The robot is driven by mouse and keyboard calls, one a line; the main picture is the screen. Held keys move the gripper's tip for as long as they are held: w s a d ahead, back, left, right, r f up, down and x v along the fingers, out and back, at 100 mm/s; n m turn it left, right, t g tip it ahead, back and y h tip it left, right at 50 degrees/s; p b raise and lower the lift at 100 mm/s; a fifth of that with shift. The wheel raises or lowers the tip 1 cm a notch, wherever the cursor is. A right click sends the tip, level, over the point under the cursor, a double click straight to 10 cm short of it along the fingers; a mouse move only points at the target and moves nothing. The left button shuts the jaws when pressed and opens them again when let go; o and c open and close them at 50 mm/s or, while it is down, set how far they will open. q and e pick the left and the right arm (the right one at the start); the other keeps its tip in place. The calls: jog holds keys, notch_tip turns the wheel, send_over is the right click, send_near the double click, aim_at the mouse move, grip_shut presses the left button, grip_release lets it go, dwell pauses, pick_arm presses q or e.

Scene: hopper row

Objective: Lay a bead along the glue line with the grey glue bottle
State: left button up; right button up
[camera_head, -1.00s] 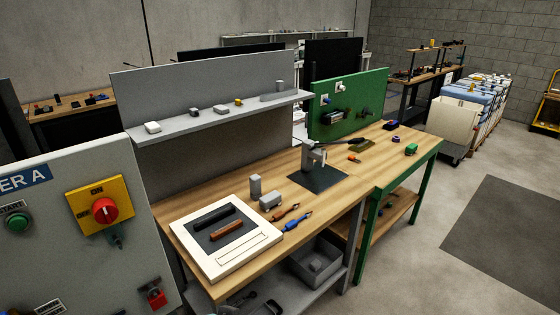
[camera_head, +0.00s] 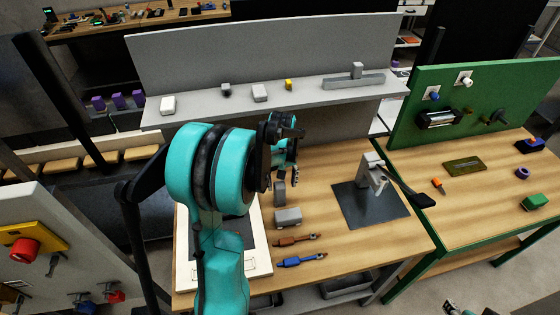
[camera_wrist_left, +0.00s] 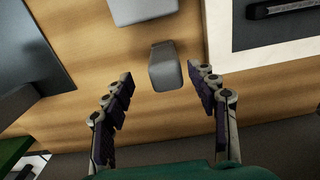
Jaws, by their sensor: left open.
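A small grey upright piece (camera_head: 280,193), seemingly the grey glue bottle, stands on the wooden bench right of the white framed board (camera_head: 263,270). It also shows in the left wrist view (camera_wrist_left: 165,66), just beyond and between my open fingertips, with no contact visible. My left gripper (camera_head: 286,158) is open and empty behind this piece in the head view; in the wrist view (camera_wrist_left: 163,95) both dark-padded fingers are apart. My left arm hides much of the board. I cannot make out the glue line.
A grey block (camera_head: 288,217) lies close in front of the piece. Orange-brown (camera_head: 297,240) and blue-handled (camera_head: 302,260) tools lie nearer the front edge. A grey fixture (camera_head: 373,175) stands on a dark mat (camera_head: 350,205) to the right. A grey shelf (camera_head: 300,92) runs behind.

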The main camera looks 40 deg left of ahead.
aim_at(280, 194)
pick_arm(q)
jog(key=shift+a, duration=0.35)
jog(key=shift+s+a+f, duration=0.1)
notch_tip(280, 194, down, 8)
jog(key=shift+r+b, duration=0.25)
jog(key=shift+b, duration=0.85)
jog(key=c, duration=1.3)
jog(key=o, duration=0.9)
jog(key=shift+r, duration=0.15)
